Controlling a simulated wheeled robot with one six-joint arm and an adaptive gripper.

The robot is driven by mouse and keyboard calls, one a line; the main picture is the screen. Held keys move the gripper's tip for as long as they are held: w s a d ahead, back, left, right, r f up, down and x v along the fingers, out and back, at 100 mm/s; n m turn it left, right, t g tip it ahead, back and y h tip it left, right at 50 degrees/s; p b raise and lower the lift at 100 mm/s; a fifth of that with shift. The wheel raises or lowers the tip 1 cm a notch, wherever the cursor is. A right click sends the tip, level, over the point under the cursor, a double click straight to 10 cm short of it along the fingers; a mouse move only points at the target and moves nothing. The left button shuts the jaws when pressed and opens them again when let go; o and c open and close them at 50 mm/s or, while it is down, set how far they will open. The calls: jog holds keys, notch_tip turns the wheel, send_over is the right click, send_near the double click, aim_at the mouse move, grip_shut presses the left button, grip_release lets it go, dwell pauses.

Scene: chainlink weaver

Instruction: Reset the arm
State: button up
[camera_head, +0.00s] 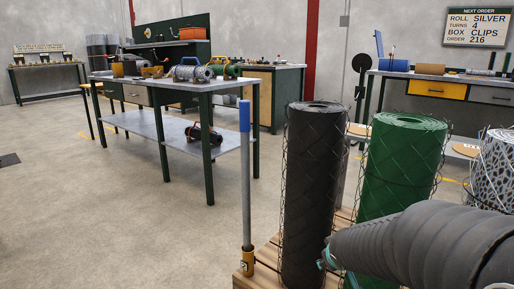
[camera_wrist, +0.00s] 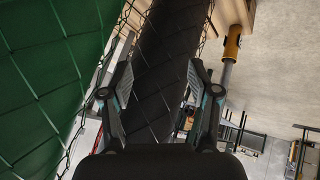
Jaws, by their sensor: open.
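My arm reaches in from the lower right of the head view, and part of my gripper (camera_head: 327,258) shows beside the lower part of a black mesh roll (camera_head: 312,190). In the wrist view my gripper (camera_wrist: 160,78) has its two fingers spread apart. The black roll (camera_wrist: 166,60) fills the gap seen between them; whether the fingers touch it cannot be told. A green mesh roll (camera_head: 403,170) stands to the right of the black one, partly hidden by my arm. In the wrist view the green roll (camera_wrist: 45,60) is close on the left.
A blue-topped post (camera_head: 246,180) rises from the wooden pallet (camera_head: 242,282) beside the black roll. A silver mesh roll (camera_head: 493,170) stands at the right edge. A workbench (camera_head: 200,83) with tools stands behind. Open floor (camera_head: 100,210) lies to the left.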

jog(key=s+a+r+m+g+p, duration=0.1)
jog(key=s+r+p, duration=0.3)
jog(key=s+r, duration=0.5)
jog(key=s+a+r+m+g+y+p, duration=0.1)
jog(key=s+a+r+m+p, duration=0.1)
jog(key=s+r, duration=0.7)
jog(key=s+a+p, duration=0.1)
jog(key=s+p, duration=0.1)
jog(key=s, duration=0.4)
jog(key=shift+s+a+m+y+p, duration=0.15)
jog(key=shift+a+m+y+p, duration=0.15)
jog(key=shift+m, duration=0.1)
